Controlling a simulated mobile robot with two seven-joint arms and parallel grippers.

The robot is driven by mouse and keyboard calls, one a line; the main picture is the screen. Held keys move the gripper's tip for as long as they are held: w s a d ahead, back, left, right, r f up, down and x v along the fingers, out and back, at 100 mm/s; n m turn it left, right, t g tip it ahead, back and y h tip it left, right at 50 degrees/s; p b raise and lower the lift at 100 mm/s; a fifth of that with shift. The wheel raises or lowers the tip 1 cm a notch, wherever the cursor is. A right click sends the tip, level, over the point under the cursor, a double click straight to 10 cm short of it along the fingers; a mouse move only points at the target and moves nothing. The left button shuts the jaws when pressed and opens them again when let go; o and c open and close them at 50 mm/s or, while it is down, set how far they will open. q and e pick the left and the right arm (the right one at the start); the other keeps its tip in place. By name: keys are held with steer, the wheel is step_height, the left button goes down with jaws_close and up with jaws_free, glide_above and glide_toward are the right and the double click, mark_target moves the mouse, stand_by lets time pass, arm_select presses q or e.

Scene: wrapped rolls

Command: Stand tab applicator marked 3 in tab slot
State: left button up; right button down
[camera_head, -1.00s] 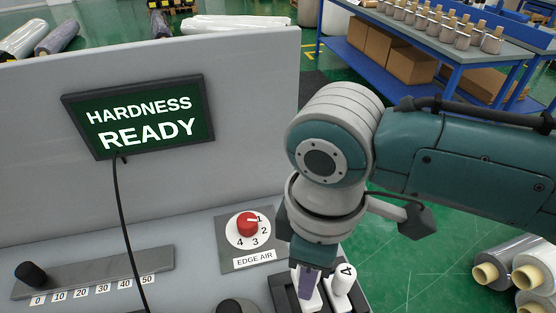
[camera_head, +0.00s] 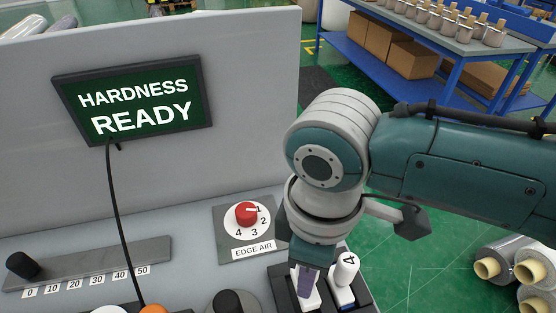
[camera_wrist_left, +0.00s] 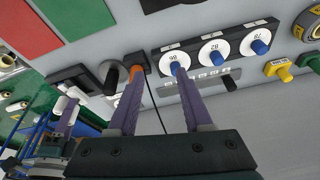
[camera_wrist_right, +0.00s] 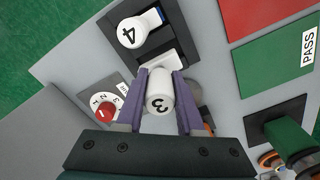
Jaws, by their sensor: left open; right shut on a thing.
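The tab applicator marked 3 (camera_wrist_right: 160,103) is white, with its numbered end toward the camera in the right wrist view. My right gripper (camera_wrist_right: 160,92) is shut on it, one purple finger on each side. In the head view the right gripper (camera_head: 306,282) points down at the dark slotted holder (camera_head: 281,284), with the applicator's white lower part below the fingers. I cannot tell whether its foot is seated in the tab slot. The applicator marked 4 (camera_head: 345,270) stands beside it in the holder. My left gripper (camera_wrist_left: 153,82) is open and empty before the panel.
A red EDGE AIR knob (camera_head: 246,213) sits left of the holder. A screen (camera_head: 137,100) reads HARDNESS READY, with a black cable hanging from it. A black slider (camera_head: 24,265) is at far left. Several numbered dials (camera_wrist_left: 212,52) lie ahead of my left gripper.

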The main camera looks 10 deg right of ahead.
steer(key=shift+r, duration=0.1)
steer(key=shift+p, duration=0.3)
stand_by(0.4)
steer(key=shift+p, duration=0.35)
stand_by(0.5)
steer(key=shift+f+b, duration=0.6)
steer(key=shift+f, duration=0.2)
steer(key=shift+f+b, duration=1.1)
steer(key=shift+f, duration=0.35)
steer(key=shift+c, duration=2.3)
jaws_free()
step_height(320, 180, up, 9)
steer(key=shift+w+r+p, duration=0.1)
steer(key=shift+p, duration=1.1)
steer(key=shift+r, duration=0.4)
